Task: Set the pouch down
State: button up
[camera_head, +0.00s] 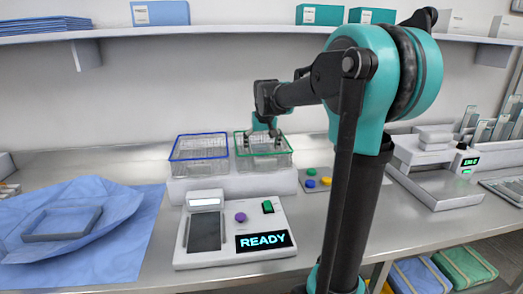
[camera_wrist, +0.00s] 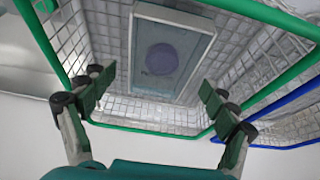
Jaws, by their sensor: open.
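The pouch (camera_wrist: 163,88) is a flat pale rectangle with a light border and a round purple-grey patch inside. It lies in the green-rimmed wire basket (camera_wrist: 170,131), seemingly on its floor, in the wrist view. My gripper (camera_wrist: 156,84) is open, its two fingers spread to either side of the pouch's near end and apart from it. In the head view my gripper (camera_head: 262,131) points down into the green-rimmed basket (camera_head: 284,168); the pouch cannot be made out there.
A blue-rimmed basket (camera_head: 201,158) stands directly beside the green one on a pale block (camera_head: 190,190). A device with a READY display (camera_head: 263,241) stands in front. A blue wrap (camera_head: 125,207) with a grey frame lies at left. A shelf (camera_head: 210,33) runs above.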

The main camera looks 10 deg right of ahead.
jog(key=v, duration=1)
jog(key=shift+s, duration=0.2)
